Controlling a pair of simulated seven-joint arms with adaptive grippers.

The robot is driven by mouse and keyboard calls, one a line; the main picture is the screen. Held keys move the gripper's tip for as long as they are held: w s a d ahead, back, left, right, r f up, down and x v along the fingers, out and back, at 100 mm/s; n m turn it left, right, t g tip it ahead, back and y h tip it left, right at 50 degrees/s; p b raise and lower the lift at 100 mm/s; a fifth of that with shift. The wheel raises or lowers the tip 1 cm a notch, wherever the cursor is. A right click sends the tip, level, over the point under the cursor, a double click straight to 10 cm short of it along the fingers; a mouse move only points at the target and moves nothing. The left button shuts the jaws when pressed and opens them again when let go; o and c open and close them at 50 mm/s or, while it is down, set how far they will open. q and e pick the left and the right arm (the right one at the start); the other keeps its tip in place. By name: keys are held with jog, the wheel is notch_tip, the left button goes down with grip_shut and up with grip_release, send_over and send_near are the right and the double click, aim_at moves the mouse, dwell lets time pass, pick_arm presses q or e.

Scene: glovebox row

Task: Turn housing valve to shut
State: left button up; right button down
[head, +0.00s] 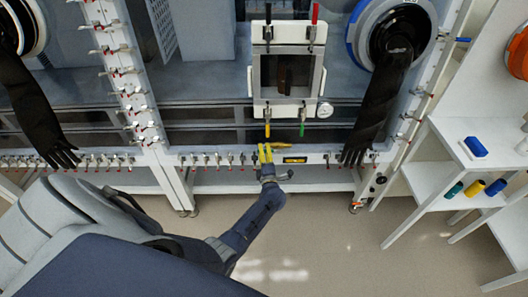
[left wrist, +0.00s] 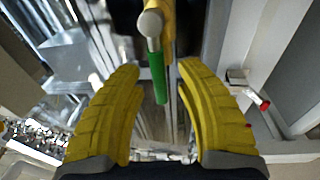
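A white-framed housing (head: 252,85) with a dark window stands at the middle of the glovebox front. Small valve levers sit at its corners: a yellow one (head: 267,129) at lower left, a green one (head: 302,129) at lower right, a red one (head: 315,14) at upper right. I cannot tell which is the housing valve. My left gripper (head: 265,149) is just below the yellow lever. In the left wrist view its yellow fingers are spread, with nothing between them. A green handle (left wrist: 159,78) on a pale round knob hangs beyond the fingertips. My right gripper is not in view.
Black gloves hang at left (head: 30,110) and right (head: 378,110) of the housing. A round gauge (head: 324,110) sits at its lower right. Rows of small fittings line the frame rail (head: 220,158). A white shelf (head: 450,175) with coloured rolls stands at right. The floor below is clear.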

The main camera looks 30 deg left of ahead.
pick_arm(q)
jog(key=shift+c, duration=0.3)
grip_shut()
dwell(0.3)
